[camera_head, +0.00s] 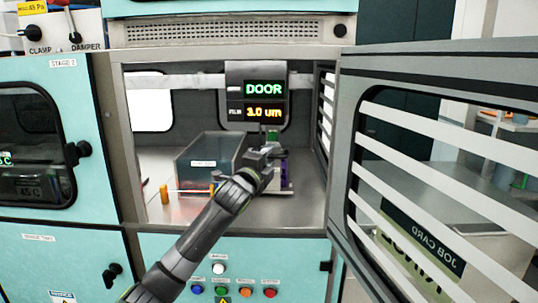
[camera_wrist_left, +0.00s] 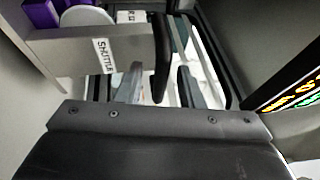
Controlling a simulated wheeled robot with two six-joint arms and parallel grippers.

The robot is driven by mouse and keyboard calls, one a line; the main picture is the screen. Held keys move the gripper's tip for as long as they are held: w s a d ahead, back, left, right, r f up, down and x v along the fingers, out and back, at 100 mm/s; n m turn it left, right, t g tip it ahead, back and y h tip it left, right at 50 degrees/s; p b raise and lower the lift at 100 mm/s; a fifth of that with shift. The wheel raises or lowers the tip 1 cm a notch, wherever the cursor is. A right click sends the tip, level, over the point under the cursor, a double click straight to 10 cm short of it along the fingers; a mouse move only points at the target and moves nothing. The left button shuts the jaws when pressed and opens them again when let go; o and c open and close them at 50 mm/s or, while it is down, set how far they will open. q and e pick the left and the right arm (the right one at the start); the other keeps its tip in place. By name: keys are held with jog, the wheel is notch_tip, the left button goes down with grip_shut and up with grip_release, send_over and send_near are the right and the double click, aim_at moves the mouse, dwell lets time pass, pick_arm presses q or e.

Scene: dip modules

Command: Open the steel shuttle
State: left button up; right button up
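The steel shuttle (camera_wrist_left: 80,55), a grey box with a "SHUTTLE" label, fills the upper left of the left wrist view. Purple pieces (camera_wrist_left: 42,14) and a white round piece (camera_wrist_left: 86,17) show at its top. A dark upright bar (camera_wrist_left: 162,55) stands at its right end. My left gripper (camera_wrist_left: 160,82) is open, with its fingers apart on either side of the bar's lower end; contact cannot be told. In the head view my left gripper (camera_head: 270,153) is inside the chamber and hides much of the shuttle (camera_head: 288,187). My right gripper is not in view.
A dark clear-sided box (camera_head: 207,160) stands left of my gripper on the chamber floor, with an orange cylinder (camera_head: 164,194) beside it. The slatted chamber door (camera_head: 345,170) stands open at right. A display (camera_head: 264,101) reads "DOOR". Coloured buttons (camera_head: 245,291) are below.

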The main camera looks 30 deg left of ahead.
pick_arm(q)
jog(key=shift+w+r, duration=0.1)
jog(key=shift+w, duration=0.25)
grip_shut()
dwell(0.3)
